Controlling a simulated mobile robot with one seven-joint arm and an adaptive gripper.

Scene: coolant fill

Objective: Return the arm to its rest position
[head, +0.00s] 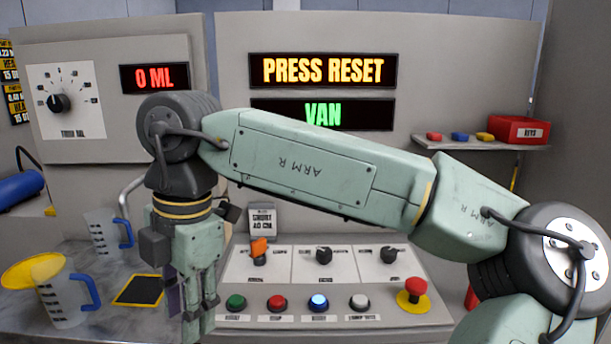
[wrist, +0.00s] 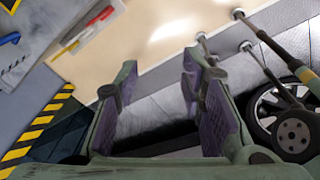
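My arm, pale green and marked ARM R, stretches across the head view from the lower right to the upper left. My gripper (head: 188,312) hangs down from its end, just left of the button console (head: 330,262). In the wrist view my gripper (wrist: 158,78) has its two purple-padded fingers well apart, with nothing between them. The fingers point down. I cannot tell how far above the surface they are.
A jug with a yellow funnel (head: 62,295) and another jug (head: 103,233) stand at left, near a dark yellow-edged mat (head: 140,291). The console has a lit blue button (head: 318,302) and a red emergency button (head: 415,287). A display (head: 322,70) reads PRESS RESET.

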